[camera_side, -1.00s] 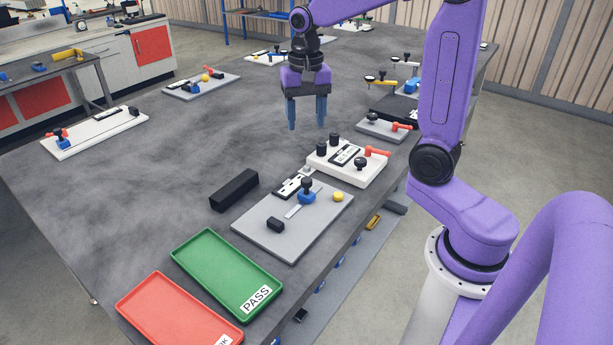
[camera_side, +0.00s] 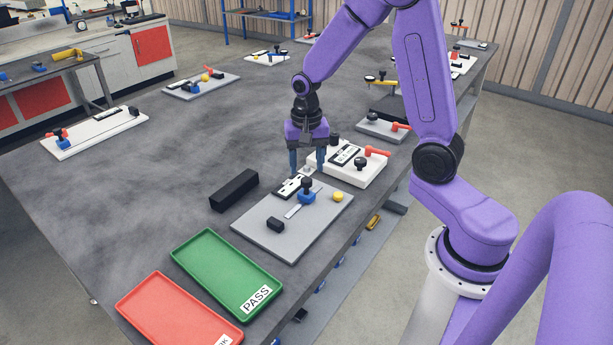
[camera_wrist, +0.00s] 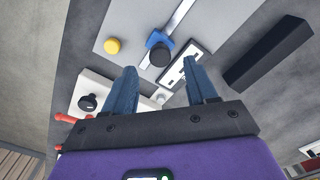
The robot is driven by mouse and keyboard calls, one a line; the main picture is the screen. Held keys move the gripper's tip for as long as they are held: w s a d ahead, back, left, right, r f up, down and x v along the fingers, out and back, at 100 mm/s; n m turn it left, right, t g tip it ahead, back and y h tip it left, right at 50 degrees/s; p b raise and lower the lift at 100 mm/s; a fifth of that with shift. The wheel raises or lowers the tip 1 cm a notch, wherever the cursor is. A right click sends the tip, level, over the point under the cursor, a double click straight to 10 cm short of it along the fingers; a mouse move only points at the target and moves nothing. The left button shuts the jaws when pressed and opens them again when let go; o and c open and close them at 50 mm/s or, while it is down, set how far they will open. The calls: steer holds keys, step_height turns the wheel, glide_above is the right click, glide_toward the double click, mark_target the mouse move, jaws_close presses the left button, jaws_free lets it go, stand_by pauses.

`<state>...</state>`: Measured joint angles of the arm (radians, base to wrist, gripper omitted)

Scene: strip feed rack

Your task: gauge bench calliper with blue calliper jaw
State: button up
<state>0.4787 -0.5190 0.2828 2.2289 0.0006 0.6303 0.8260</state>
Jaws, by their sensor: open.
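The bench calliper is a grey plate (camera_side: 265,222) near the front of the table. On it are a blue calliper jaw (camera_side: 307,197) with a black knob on top, a metal rail, a black block (camera_side: 275,224) and a yellow button (camera_side: 338,197). The blue jaw (camera_wrist: 159,46) also shows in the wrist view, ahead of my fingers. My gripper (camera_side: 307,172) is open and empty, its blue fingers pointing down behind the blue jaw, near the plate's far edge and the white fixture. In the wrist view the gripper's fingertips (camera_wrist: 163,78) stand apart with nothing between them.
A white fixture (camera_side: 373,178) with black knobs and a red handle stands close behind the plate. A black bar (camera_side: 234,190) lies to the left. A green PASS tray (camera_side: 190,266) and a red tray (camera_side: 150,302) are in front. The table's middle left is clear.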

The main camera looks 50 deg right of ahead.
mark_target(306, 179)
steer(key=shift+f, duration=2.25)
steer(key=shift+c, duration=0.3)
jaws_close()
